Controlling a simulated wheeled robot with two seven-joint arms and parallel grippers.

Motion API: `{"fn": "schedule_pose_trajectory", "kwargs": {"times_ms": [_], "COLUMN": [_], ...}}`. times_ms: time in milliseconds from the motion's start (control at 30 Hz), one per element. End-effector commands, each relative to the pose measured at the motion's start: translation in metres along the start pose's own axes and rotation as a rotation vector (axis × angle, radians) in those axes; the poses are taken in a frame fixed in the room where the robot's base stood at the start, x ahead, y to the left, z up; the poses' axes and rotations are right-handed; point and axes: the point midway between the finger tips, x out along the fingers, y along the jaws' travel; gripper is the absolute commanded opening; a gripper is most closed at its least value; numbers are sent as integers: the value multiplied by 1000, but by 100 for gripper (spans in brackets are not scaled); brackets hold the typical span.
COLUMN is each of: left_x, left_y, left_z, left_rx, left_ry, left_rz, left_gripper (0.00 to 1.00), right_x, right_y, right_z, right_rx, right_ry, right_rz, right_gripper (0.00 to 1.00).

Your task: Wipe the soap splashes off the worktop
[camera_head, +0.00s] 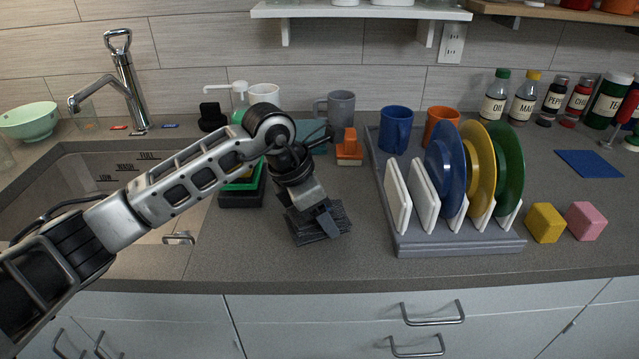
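The fingers and the wrist cover part of the cloth. I can make out no soap splashes on the bare worktop; any under the cloth or behind my arm are hidden. My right gripper is not in view.
A grey dish rack (455,243) with plates and mugs stands right of the cloth. Black and green stacked items (241,195) stand left of it, beside the sink (75,175).

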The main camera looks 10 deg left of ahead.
Motion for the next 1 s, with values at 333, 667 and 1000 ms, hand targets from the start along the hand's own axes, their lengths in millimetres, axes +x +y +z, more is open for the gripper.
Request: {"fn": "schedule_pose_trajectory", "kwargs": {"times_ms": [333, 667, 1000], "left_x": [-31, -52, -53], "left_y": [1, 1, 1], "left_z": [12, 20, 21], "left_rx": [-3, -4, -5], "left_ry": [3, 2, 2], "left_rz": [1, 2, 1], "left_gripper": [38, 38, 38], "right_x": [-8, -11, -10], "right_y": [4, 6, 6], "right_z": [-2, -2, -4], "right_rx": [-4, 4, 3], "right_ry": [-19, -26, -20], "right_rz": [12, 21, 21], "right_gripper": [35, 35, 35]}}
